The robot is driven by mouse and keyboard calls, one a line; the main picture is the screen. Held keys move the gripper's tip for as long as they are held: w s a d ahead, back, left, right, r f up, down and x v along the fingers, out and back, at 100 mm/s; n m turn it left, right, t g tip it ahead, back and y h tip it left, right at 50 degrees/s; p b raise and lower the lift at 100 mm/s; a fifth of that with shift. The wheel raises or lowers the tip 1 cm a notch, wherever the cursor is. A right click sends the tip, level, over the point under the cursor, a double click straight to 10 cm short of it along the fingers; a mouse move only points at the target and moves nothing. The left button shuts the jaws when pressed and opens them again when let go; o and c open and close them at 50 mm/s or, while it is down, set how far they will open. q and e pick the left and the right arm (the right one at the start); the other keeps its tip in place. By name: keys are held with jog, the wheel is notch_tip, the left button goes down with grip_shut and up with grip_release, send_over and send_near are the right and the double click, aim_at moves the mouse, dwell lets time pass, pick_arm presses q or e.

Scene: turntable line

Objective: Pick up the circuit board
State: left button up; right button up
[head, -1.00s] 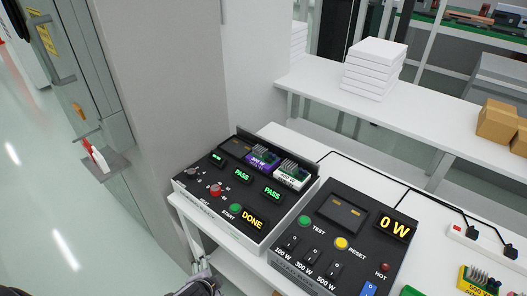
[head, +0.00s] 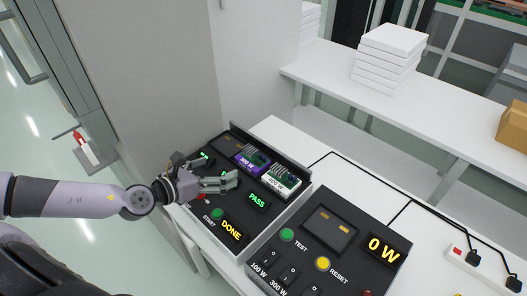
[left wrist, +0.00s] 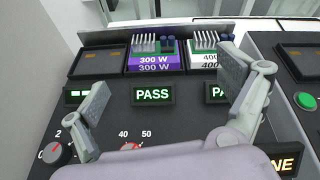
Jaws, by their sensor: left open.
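Two circuit boards sit in slots at the back of the black tester box (head: 244,203). One has a purple base marked 300 W (head: 250,163); it also shows in the left wrist view (left wrist: 152,62). The other has a white base marked 400 W (head: 281,180), to its right, and shows in the left wrist view too (left wrist: 205,60). My left gripper (head: 220,170) is open and empty over the tester's panel, in front of the boards. In the left wrist view its spread fingers (left wrist: 163,85) stand either side of the middle PASS display. My right gripper is not in view.
The tester shows PASS, DONE and a START button. A second black box (head: 330,240) with a 0 W display stands to its right. A grey wall pillar (head: 150,80) rises behind the tester at left. A white shelf with stacked white boxes (head: 390,58) is behind.

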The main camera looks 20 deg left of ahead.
aim_at(251, 155)
pick_arm(q)
jog(key=w+p, duration=0.1)
jog(key=w+m+p, duration=0.1)
jog(key=w+f+m+p, duration=0.1)
jog(key=shift+w+a+g, duration=0.25)
jog(key=shift+a+g, duration=0.1)
jog(key=shift+g, duration=0.05)
jog(key=p+x, duration=0.2)
jog(key=x, duration=0.5)
jog(key=shift+f, duration=0.15)
jog(key=shift+x, duration=0.85)
jog(key=x, duration=0.4)
jog(key=shift+w+d+f, duration=0.15)
jog(key=shift+w+f, duration=0.05)
jog(key=shift+f, duration=0.05)
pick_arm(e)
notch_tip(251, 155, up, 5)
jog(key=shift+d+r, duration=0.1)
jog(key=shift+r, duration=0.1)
pick_arm(q)
jog(key=shift+s+r, duration=0.1)
jog(key=shift+c, duration=0.4)
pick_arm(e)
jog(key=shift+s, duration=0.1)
